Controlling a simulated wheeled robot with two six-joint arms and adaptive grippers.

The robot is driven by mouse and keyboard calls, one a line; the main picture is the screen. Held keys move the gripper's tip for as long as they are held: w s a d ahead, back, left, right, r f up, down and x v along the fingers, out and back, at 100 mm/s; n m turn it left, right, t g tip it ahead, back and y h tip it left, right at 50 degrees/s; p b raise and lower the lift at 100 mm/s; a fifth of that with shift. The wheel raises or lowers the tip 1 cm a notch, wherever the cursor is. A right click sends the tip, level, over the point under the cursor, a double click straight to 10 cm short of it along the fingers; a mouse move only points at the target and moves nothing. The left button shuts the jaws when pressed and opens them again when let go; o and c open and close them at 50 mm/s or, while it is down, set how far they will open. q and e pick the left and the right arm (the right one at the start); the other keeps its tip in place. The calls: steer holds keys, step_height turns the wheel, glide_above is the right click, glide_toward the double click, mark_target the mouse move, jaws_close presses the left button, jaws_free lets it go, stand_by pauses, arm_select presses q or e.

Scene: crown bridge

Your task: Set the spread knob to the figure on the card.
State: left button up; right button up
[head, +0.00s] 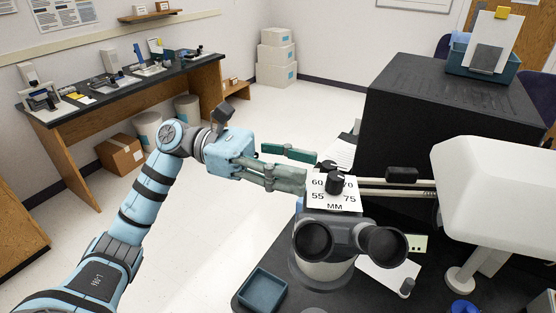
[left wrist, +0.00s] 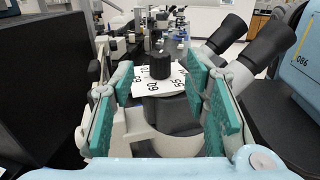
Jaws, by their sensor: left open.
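The spread knob (head: 334,184) is a black cylinder on a white dial plate (head: 347,202) on top of the microscope (head: 330,240). The plate reads 55, 60, 70, 75 and MM; the knob covers part of it. My left gripper (head: 308,172) is open, just left of the knob in the head view. In the left wrist view, the knob (left wrist: 160,66) shows between the two green finger pads, with clear gaps on both sides. The pointer's reading is not legible. I cannot tell which paper is the card; no figure on one is readable. My right gripper is not in view.
Two black eyepieces (head: 382,243) face the front. A white housing (head: 495,190) stands at the right, with a pale boom (head: 420,187) towards the microscope. A blue tray (head: 263,290) lies at front left. A large black box (head: 440,120) stands behind.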

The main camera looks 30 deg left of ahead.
arm_select(q)
steer(key=a, duration=0.5)
steer(key=shift+s+a, duration=0.25)
steer(key=shift+s, duration=0.1)
steer(key=shift+d, duration=0.1)
